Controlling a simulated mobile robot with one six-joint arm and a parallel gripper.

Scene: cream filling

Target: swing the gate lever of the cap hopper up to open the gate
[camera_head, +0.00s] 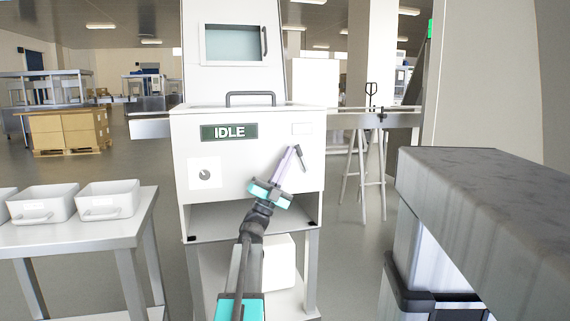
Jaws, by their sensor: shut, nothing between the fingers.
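The white machine (250,142) stands in the middle with a green "IDLE" display on its front; I take it to be the cap hopper. A short dark lever (302,160) on the right of its front panel slants down to the right from its upper end. I take it to be the gate lever. My gripper (292,151) reaches up from below. Its pale fingers are together and empty, with their tips just left of the lever's upper end. I cannot tell whether they touch it. The gate itself is not clearly visible.
A round dial (205,174) sits on the left of the front panel, and a grey handle (251,95) is on top. A table (90,236) with white bins is at the left. A grey-topped block (480,195) fills the right foreground. An open bay lies under the panel.

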